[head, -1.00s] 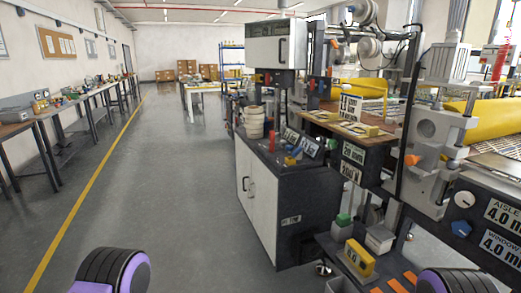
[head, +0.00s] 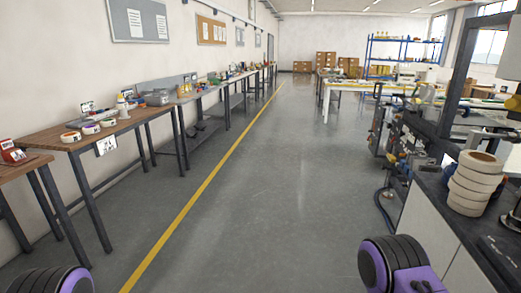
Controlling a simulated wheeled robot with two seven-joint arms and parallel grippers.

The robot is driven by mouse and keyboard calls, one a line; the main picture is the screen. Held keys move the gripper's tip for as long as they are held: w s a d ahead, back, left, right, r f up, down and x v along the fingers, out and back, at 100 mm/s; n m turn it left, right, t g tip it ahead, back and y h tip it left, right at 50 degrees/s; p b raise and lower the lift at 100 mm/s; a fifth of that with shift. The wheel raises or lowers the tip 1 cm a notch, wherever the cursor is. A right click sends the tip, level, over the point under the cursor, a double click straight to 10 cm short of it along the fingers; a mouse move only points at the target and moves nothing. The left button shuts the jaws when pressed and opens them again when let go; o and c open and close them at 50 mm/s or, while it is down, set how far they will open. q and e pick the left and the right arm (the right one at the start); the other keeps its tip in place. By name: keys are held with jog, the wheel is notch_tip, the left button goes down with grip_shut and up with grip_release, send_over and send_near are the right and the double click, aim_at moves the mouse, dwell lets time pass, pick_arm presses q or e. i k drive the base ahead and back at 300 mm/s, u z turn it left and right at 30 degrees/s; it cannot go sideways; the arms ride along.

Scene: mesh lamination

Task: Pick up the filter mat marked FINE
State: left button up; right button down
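I cannot make out a filter mat marked FINE in the head view; labels on the benches are too small to read. Parts of my own two arms, black and purple, show at the lower left and lower right corners. Neither gripper's fingers are in the picture.
A wooden workbench (head: 85,133) with tape rolls stands at the left, with more benches behind it along the wall. A dark-topped cabinet (head: 440,233) with stacked rolls (head: 474,183) is close on the right. White tables (head: 345,88) stand farther back. The grey aisle floor (head: 262,190) is clear.

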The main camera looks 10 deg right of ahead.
aim_at(421, 158)
jog(key=z, duration=0.25)
jog(key=i, duration=2.1)
jog(key=z, duration=1.35)
jog(key=i, duration=0.9)
jog(key=z, duration=0.5)
